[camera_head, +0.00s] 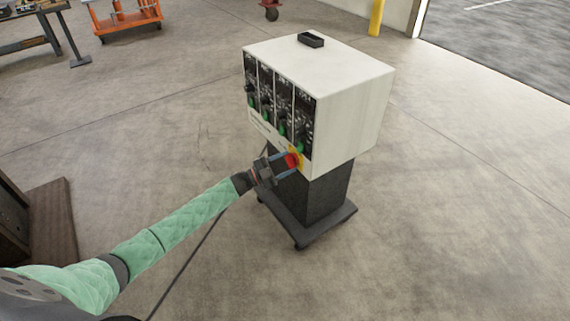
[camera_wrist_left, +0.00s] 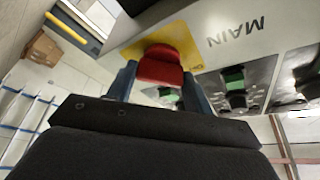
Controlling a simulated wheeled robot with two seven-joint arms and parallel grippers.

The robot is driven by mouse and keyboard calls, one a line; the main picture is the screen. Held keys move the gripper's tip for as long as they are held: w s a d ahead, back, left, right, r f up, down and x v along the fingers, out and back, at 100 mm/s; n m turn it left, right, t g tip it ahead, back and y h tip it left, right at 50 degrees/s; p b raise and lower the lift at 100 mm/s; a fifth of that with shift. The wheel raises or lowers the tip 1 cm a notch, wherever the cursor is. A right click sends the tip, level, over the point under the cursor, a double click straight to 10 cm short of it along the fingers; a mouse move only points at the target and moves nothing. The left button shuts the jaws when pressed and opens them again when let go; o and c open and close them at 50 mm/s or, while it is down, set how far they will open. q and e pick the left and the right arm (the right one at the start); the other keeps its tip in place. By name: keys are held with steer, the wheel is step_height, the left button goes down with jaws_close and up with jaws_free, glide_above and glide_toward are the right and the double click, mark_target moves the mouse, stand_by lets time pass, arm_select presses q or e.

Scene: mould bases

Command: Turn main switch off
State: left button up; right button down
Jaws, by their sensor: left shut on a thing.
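The main switch is a red knob (camera_head: 291,160) on a yellow plate (camera_head: 300,152), low at the right end of the control box's front panel. In the left wrist view the red knob (camera_wrist_left: 161,66) sits on the yellow plate (camera_wrist_left: 190,46), with the word MAIN beside it upside down. My left gripper (camera_head: 285,163) reaches in from the left and is shut on the red knob. In the left wrist view its two blue-grey fingers (camera_wrist_left: 160,88) stand on either side of the knob. The knob's exact turn is hard to tell. My right gripper is not in view.
The white control box (camera_head: 345,105) stands on a dark wheeled pedestal (camera_head: 318,205). Its front has several black panels with green parts (camera_head: 281,127). A small black tray (camera_head: 311,40) lies on top. A dark cable runs over the floor. The floor around is mostly clear.

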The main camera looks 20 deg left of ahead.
arm_select(q)
steer(key=o, duration=1)
steer(key=v, duration=0.8)
steer(key=shift+b, duration=0.4)
